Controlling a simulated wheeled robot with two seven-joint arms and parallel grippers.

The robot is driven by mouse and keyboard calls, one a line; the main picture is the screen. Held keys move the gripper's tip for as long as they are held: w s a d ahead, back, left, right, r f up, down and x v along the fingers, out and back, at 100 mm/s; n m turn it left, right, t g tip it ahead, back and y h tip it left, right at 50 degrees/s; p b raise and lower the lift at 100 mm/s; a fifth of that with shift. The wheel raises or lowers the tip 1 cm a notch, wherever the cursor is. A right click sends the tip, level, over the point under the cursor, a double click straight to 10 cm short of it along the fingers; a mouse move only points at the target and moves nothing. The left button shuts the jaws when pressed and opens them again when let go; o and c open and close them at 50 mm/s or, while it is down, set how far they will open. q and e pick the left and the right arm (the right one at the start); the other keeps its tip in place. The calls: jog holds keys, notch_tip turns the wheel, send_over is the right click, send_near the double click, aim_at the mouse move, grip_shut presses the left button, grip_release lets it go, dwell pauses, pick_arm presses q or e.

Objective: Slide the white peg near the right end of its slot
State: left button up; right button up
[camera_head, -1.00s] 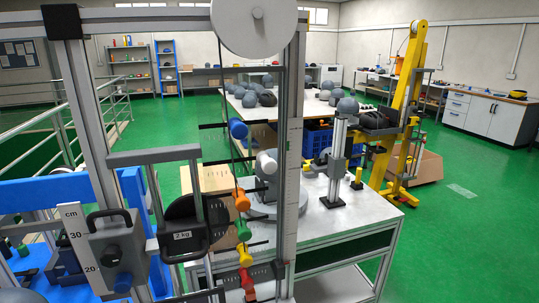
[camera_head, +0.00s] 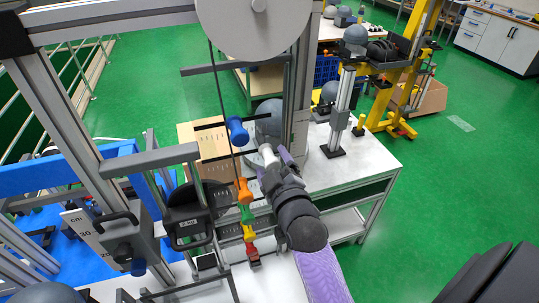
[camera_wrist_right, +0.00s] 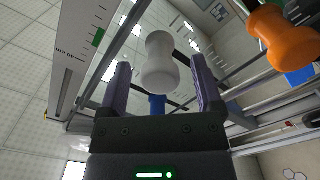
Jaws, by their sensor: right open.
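The white peg (camera_head: 267,153) sticks out from the tower frame, below and to the right of the blue peg (camera_head: 237,130). My right gripper (camera_head: 272,165) is right at the white peg in the head view and hides part of it and its slot. In the right wrist view the white peg (camera_wrist_right: 160,62) stands between the two purple fingers of my right gripper (camera_wrist_right: 161,78). Gaps show on both sides, so the fingers are open around it, not closed on it. My left gripper is in neither view now.
Below are the orange peg (camera_head: 243,190), green peg (camera_head: 246,213), yellow peg (camera_head: 248,233) and red peg (camera_head: 253,256), close to my right forearm. A 2 kg weight (camera_head: 188,222) hangs to their left. A grey upright (camera_head: 299,105) stands behind.

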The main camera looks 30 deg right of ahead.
jog(key=shift+x, duration=1)
grip_shut()
